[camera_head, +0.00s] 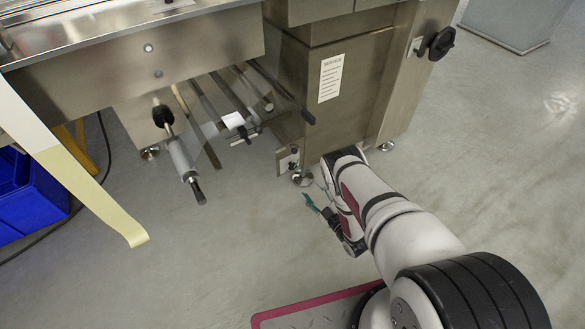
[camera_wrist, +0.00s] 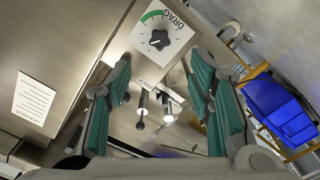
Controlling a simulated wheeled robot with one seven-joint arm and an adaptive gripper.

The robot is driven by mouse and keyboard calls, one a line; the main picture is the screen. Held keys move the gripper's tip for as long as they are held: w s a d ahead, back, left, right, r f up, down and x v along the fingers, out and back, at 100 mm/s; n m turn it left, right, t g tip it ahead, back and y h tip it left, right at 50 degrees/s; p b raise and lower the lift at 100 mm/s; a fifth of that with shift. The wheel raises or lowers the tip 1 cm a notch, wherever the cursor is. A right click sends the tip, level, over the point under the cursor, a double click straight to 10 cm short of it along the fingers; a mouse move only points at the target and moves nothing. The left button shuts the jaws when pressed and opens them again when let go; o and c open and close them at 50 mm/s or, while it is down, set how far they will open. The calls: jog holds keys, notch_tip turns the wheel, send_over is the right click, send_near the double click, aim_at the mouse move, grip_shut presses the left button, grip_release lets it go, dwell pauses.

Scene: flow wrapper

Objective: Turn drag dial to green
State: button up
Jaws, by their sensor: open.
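The drag dial (camera_wrist: 159,40) is a black knob on a white plate marked DRAG, at the top middle of the wrist view. A green arc (camera_wrist: 152,16) curves along the plate's upper left side in that view. Which mark the knob points to is too small to tell. My gripper (camera_wrist: 160,66) is open and empty, its teal fingers apart on either side below the plate. The dial lies beyond the fingertips, and no finger touches it. In the head view my gripper (camera_head: 315,206) is low beside the steel machine's base; the dial cannot be made out there.
The steel machine (camera_head: 338,125) has rollers (camera_head: 184,165) sticking out on its left and a black handwheel (camera_head: 441,43) at upper right. A film strip (camera_head: 90,190) hangs at left, near a blue crate (camera_head: 38,205). The floor (camera_head: 215,250) in front is clear.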

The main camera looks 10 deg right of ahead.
aim_at(294, 168)
jog(key=b+x, duration=0.4)
jog(key=x, duration=0.8)
jog(key=shift+w+a+b, duration=0.1)
jog(key=shift+w+b, duration=0.25)
grip_shut()
